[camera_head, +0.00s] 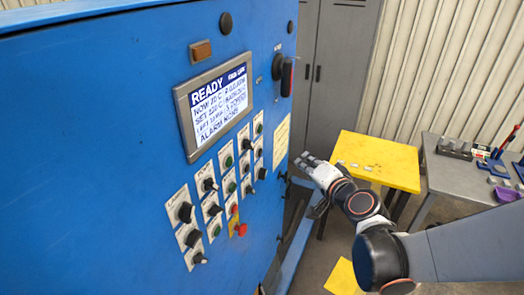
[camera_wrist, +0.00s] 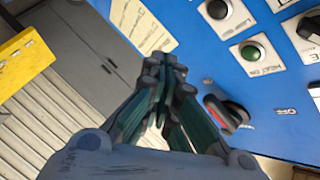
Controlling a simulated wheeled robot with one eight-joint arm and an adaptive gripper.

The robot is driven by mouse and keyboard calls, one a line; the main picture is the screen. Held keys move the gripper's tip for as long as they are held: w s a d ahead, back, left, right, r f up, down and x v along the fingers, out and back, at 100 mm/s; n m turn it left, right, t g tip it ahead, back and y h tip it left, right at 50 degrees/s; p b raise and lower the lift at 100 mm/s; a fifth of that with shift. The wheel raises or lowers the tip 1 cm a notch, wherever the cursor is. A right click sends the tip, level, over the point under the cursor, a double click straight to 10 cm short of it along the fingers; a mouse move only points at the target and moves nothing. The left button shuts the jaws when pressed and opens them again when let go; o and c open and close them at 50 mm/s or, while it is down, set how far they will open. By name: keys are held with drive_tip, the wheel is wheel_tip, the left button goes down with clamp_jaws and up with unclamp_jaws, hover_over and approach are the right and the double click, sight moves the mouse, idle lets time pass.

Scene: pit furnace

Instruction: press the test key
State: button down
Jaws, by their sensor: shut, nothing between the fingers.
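A blue furnace cabinet (camera_head: 120,110) fills the left of the head view. Its panel carries several black knobs and keys (camera_head: 185,212), green buttons (camera_head: 228,161) and a red mushroom button (camera_head: 239,229). The labels are too small to read there, so I cannot tell which is the test key. My gripper (camera_head: 304,160) is shut and empty, right of the panel and apart from it. In the wrist view the closed fingers (camera_wrist: 164,68) point toward the cabinet side, with a green button (camera_wrist: 250,53) and a black button (camera_wrist: 217,9) to their right.
A screen (camera_head: 215,105) reads READY. A black rotary switch with red (camera_head: 285,75) sits at the cabinet's right edge. A yellow table (camera_head: 372,170) and a grey bench (camera_head: 450,172) stand behind my arm. A grey locker (camera_head: 335,70) is at the back.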

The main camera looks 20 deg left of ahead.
sight(260, 152)
drive_tip(key=a, duration=0.8)
drive_tip(key=shift+w+a, duration=0.35)
drive_tip(key=shift+a, duration=0.05)
drive_tip(key=shift+a, duration=0.15)
idle(1.2)
drive_tip(key=shift+a, duration=0.25)
drive_tip(key=shift+a, duration=0.4)
idle(0.6)
drive_tip(key=shift+d, duration=0.15)
idle(0.3)
drive_tip(key=shift+d+b, duration=0.4)
drive_tip(key=shift+d, duration=0.25)
drive_tip(key=shift+d, duration=0.1)
